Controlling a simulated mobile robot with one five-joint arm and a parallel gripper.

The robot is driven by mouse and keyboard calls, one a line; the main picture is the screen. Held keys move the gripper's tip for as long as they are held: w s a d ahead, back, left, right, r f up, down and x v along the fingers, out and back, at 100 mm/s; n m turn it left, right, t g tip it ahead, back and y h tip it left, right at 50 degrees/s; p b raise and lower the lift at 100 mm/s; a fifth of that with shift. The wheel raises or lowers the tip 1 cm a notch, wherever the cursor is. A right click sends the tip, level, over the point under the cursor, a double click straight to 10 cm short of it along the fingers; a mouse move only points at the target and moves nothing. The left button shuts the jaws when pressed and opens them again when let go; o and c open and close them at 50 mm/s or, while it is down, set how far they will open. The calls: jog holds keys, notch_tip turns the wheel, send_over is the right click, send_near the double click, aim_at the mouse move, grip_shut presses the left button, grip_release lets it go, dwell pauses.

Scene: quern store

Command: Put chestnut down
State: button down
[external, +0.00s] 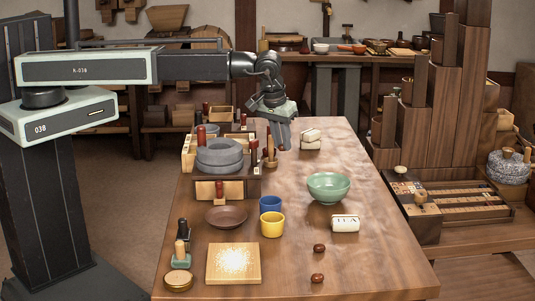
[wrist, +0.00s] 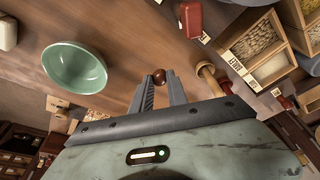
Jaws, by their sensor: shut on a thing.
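My gripper (external: 282,146) is above the far part of the wooden table, near the quern. In the wrist view my gripper (wrist: 161,88) is shut on a small dark brown chestnut (wrist: 159,76), held between the fingertips. Two other chestnuts (external: 319,248) (external: 317,278) lie apart on the near right of the table. I cannot tell the exact height of my gripper above the table.
A green bowl (external: 328,187) stands right of the middle and shows in the wrist view (wrist: 75,68). The grey quern (external: 220,158), blue cup (external: 270,203), yellow cup (external: 272,225), brown dish (external: 226,216) and white tea box (external: 345,224) stand around. The table's right side has bare room.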

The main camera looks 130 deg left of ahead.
jog(key=w+d+m, duration=0.2)
jog(key=d, duration=1.6)
jog(key=r+m+t, duration=0.1)
jog(key=m, duration=0.1)
send_over(229, 221)
jog(key=d, duration=0.2)
jog(key=b+x, duration=0.3)
jog(key=d+b+x, duration=0.1)
jog(key=b+x, duration=0.2)
jog(key=s+d+b+x, duration=0.1)
jog(key=b+x, duration=0.2)
jog(key=shift+a+f, duration=0.15)
jog(key=shift+f, duration=0.5)
jog(key=shift+r, duration=0.1)
jog(key=c, duration=1.2)
grip_release()
